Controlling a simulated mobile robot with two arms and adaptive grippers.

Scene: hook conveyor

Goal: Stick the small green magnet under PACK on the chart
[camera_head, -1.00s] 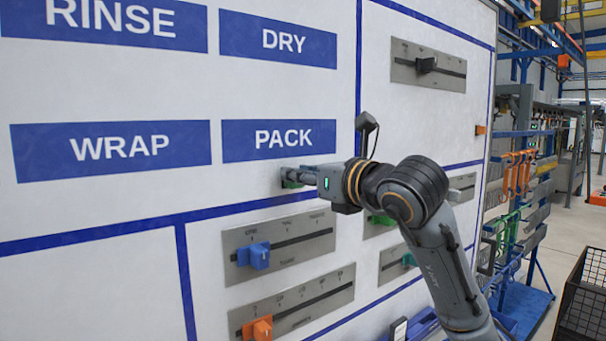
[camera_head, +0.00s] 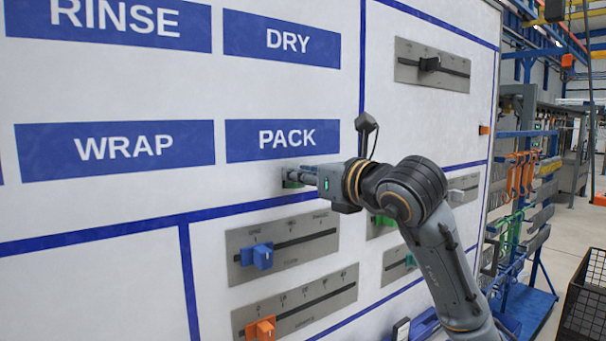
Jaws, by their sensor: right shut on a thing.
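The chart (camera_head: 60,215) is a white board with blue header labels, among them RINSE, DRY, WRAP and PACK. The PACK label (camera_head: 282,140) is at the middle of the view. My right gripper (camera_head: 291,180) is just below the PACK label, close against the board. It is shut on the small green magnet (camera_head: 289,184), of which only a dark green edge shows. The magnet appears to be at the board's face; I cannot tell for sure whether it touches. My left gripper is not in view.
Below are grey slider plates with a blue knob (camera_head: 262,256) and an orange knob (camera_head: 262,328). Another slider (camera_head: 430,65) is at upper right. Racks with orange and green hooks (camera_head: 520,172) and a black wire basket (camera_head: 585,300) stand to the right.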

